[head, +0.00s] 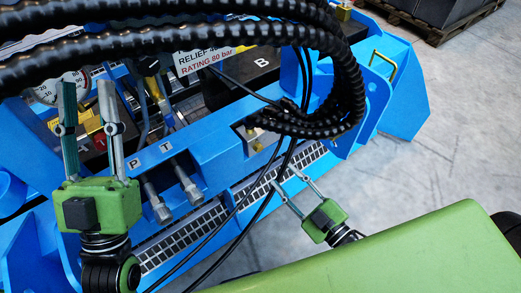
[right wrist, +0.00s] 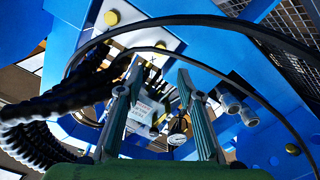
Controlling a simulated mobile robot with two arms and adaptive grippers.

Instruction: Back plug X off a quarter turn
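In the right wrist view, round brass-coloured plugs (right wrist: 111,18) sit on a pale plate at the upper left, beyond my fingers. In the head view, a brass fitting (head: 256,145) shows in a recess of the blue beam, partly behind hoses. My right gripper (head: 283,176) is open and empty, in front of the slotted grille below the hoses. It also shows open in the right wrist view (right wrist: 160,74). My left gripper (head: 86,82) is open, fingers upward, before the gauge and yellow fittings, apparently holding nothing.
Thick ribbed black hoses (head: 170,38) arch over the blue machine frame (head: 205,135). Thin black cables hang across the grille near my right gripper. Steel couplings (head: 187,184) stand below the P and T marks. A relief rating placard (head: 205,60) is behind. Grey floor (head: 450,140) is clear at right.

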